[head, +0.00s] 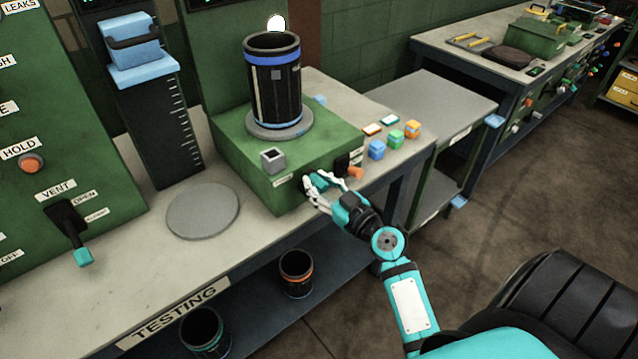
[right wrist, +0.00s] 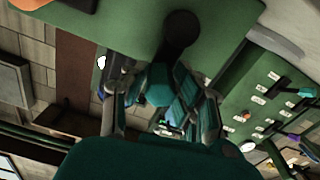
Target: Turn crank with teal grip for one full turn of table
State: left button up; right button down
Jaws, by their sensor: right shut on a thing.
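The crank's teal grip (head: 319,182) is at the front face of the green box (head: 235,150). My right gripper (head: 316,187) is shut on it, its pale fingers around it. In the right wrist view the teal grip (right wrist: 158,84) sits between the fingers, below the dark crank arm (right wrist: 182,32). The round grey turntable (head: 258,131) is on top of the box. A black sleeve (head: 275,90) with a blue band stands upright on it. My left gripper is not in view.
An orange-tipped lever (head: 355,172) is close to the right of my gripper. Small coloured blocks (head: 394,140) lie on the bench beside the box. A grey disc (head: 203,210) is left of it. Two sleeves stand on the lower shelf, one orange-banded (head: 296,274).

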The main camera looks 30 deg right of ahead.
jog(key=shift+d, duration=0.1)
jog(key=m, duration=0.1)
jog(key=d+m+b, duration=0.1)
jog(key=m, duration=0.1)
jog(key=shift+d+f, duration=0.1)
jog(key=shift+f, duration=0.05)
jog(key=shift+w+d+f+m+b, duration=0.1)
jog(key=shift+d+f+m+b, duration=0.85)
jog(key=shift+m, duration=2.65)
jog(key=shift+a+f+m+b, duration=0.1)
jog(key=shift+f+m+b, duration=0.5)
jog(key=shift+f+m, duration=2)
jog(key=shift+w+d+f+m+b, duration=0.1)
jog(key=shift+d+f+m+b, duration=0.4)
jog(key=shift+m, duration=4.1)
jog(key=shift+r, duration=0.15)
